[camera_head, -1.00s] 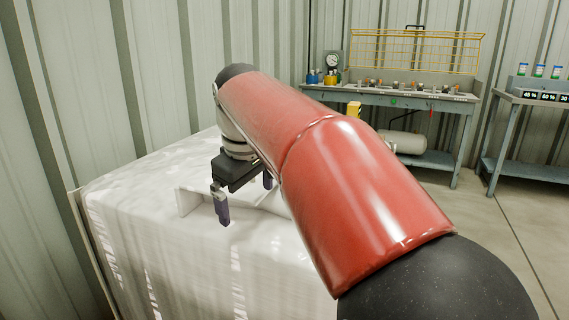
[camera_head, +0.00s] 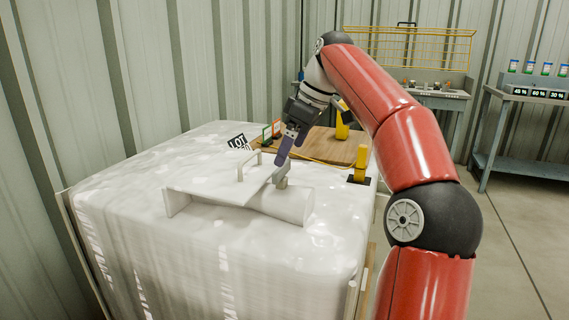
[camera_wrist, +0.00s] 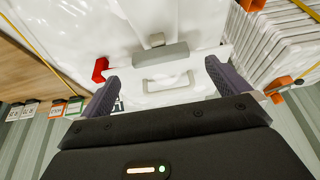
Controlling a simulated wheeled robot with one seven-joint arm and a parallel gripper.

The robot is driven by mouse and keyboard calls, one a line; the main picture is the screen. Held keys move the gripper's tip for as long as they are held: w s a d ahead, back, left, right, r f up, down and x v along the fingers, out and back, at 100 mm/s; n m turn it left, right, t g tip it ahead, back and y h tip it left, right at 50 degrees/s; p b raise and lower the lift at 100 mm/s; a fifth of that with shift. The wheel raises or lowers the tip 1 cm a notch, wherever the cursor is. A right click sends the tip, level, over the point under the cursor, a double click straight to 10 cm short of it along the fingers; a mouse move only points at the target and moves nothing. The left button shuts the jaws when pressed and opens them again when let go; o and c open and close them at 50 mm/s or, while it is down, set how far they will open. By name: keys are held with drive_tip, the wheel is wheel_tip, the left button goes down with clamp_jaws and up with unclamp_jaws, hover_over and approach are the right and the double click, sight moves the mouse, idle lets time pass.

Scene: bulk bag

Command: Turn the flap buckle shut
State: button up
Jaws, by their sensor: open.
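A small grey block (camera_head: 281,183), which looks like the buckle, sits at the flap's right edge. In the wrist view the grey block (camera_wrist: 161,55) lies crosswise just beyond the flap handle (camera_wrist: 168,83), with a pale stem above it. My gripper (camera_head: 284,158) points down above the block. In the wrist view my gripper (camera_wrist: 161,75) is open, its purple fingers on either side of the handle and block; contact cannot be told.
A wooden board (camera_head: 330,146) lies behind the bag, with yellow posts (camera_head: 360,163) and a yellow cord. A black LOT tag (camera_head: 238,142) stands at the bag's back edge. A red block (camera_wrist: 100,70) is near one finger in the wrist view. Workbenches stand farther back.

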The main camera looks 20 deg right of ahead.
sight(282, 171)
drive_tip(key=b+x, duration=0.1)
drive_tip(key=x, duration=0.4)
drive_tip(key=shift+f, duration=0.15)
drive_tip(key=c, duration=0.9)
